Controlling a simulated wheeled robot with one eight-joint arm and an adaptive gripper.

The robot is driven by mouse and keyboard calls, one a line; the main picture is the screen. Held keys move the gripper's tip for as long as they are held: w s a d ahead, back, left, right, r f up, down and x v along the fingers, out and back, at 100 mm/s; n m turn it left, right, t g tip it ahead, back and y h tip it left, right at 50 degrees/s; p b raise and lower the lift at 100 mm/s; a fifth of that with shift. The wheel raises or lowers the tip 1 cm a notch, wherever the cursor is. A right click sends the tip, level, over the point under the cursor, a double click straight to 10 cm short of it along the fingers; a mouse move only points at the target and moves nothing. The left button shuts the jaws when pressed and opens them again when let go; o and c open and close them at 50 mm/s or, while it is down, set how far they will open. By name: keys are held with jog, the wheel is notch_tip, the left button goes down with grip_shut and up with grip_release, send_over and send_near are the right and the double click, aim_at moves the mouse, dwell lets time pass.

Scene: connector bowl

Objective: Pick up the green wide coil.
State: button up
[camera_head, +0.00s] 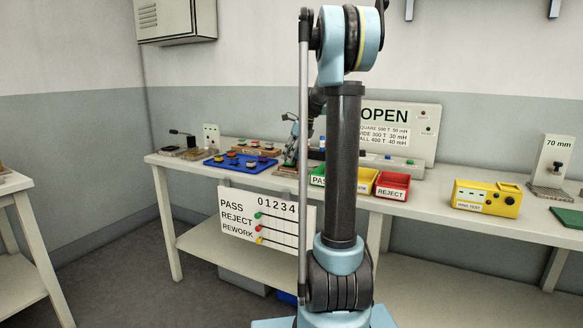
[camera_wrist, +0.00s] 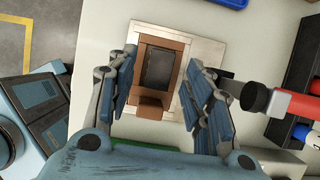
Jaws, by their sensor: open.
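My gripper (camera_wrist: 160,68) is open, its blue fingers on both sides of a brown block-like part (camera_wrist: 147,105) with a dark grey rectangular middle. That part sits on a pale metal plate (camera_wrist: 205,50), with visible gaps to the fingers. No green shows on it in the wrist view, so I cannot tell whether it is the green wide coil. In the head view my gripper (camera_head: 290,158) is low over the bench, right of the blue tray (camera_head: 225,167), and hides what is below it. Several small coils with coloured tops stand on that tray; a green wide one cannot be made out.
A red handle with a black end (camera_wrist: 295,103) lies close to the right finger. Yellow (camera_head: 366,181) and red (camera_head: 392,187) bins stand right of my arm, then a yellow tester (camera_head: 485,199). A clamp fixture (camera_head: 183,152) is at the bench's left end.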

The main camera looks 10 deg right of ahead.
jog(key=shift+x, duration=1.05)
grip_shut()
jog(key=shift+r, duration=0.15)
notch_tip(320, 180, up, 10)
